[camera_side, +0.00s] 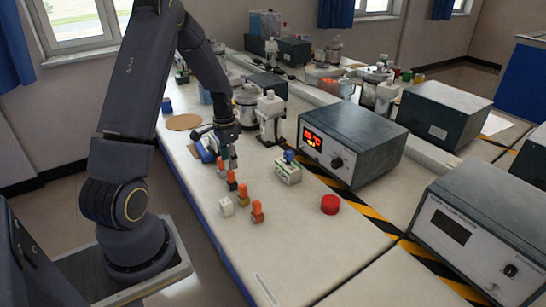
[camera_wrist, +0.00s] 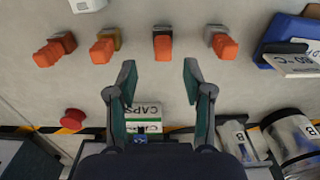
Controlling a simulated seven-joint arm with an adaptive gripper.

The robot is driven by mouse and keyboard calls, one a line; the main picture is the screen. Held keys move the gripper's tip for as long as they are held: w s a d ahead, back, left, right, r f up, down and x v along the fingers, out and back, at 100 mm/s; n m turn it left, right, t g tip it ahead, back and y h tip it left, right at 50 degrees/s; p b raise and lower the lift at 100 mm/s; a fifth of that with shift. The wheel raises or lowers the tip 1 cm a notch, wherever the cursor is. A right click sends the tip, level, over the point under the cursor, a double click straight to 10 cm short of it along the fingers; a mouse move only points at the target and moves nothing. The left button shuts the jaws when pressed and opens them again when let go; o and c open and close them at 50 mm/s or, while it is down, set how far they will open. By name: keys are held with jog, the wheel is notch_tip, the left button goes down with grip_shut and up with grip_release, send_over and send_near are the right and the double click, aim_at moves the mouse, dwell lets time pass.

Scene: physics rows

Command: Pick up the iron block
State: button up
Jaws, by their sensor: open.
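Several small blocks with orange tops stand in a row on the bench; none has a readable name. In the wrist view, from left, they have a brownish base (camera_wrist: 55,46), a yellowish base (camera_wrist: 105,45), a dark base (camera_wrist: 162,44) and a grey base (camera_wrist: 221,42). The side view shows the brownish one (camera_side: 257,212), the yellowish one (camera_side: 242,194) and the dark one (camera_side: 231,181). I cannot tell for sure which is iron. My gripper (camera_wrist: 158,76) is open and empty, with the dark-based block in line with its gap, beyond the fingertips. It hangs over the row's far end (camera_side: 229,160).
A white cube (camera_side: 227,206) stands beside the row. A CAPS box (camera_side: 288,171), a red button (camera_side: 330,204) and a display unit (camera_side: 350,145) stand to the right. A blue device (camera_wrist: 283,48) lies beyond the grey-based block.

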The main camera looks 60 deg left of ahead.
aim_at(232, 182)
jog(key=f, duration=0.7)
jog(key=shift+w+a+f, duration=0.15)
jog(key=shift+a+f, duration=0.05)
jog(key=shift+f, duration=0.1)
grip_shut()
